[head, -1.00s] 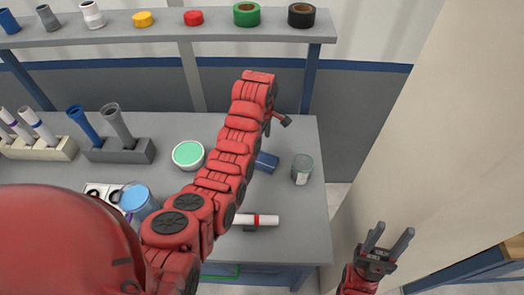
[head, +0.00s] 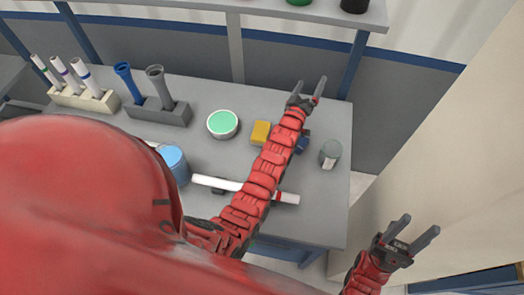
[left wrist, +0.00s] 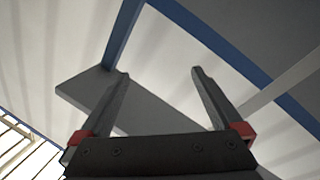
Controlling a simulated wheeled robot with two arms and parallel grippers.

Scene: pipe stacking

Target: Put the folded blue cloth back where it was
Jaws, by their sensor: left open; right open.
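The folded blue cloth (head: 303,144) lies on the grey table, right of the yellow block (head: 261,133). My left arm crosses in front of it and hides part of it in the head view. My left gripper (head: 311,84) is open and empty, beyond the cloth toward the table's back right. The left wrist view shows its two fingers (left wrist: 160,80) apart with nothing between them; no cloth shows there. My right gripper (head: 420,224) is open and empty, off the table's right side.
A green-topped tub (head: 222,124), a blue-topped container (head: 174,163) and a white pipe with a red band (head: 215,183) are on the table (head: 300,222). Holders with pipes stand at left; a shelf (head: 200,8) runs above.

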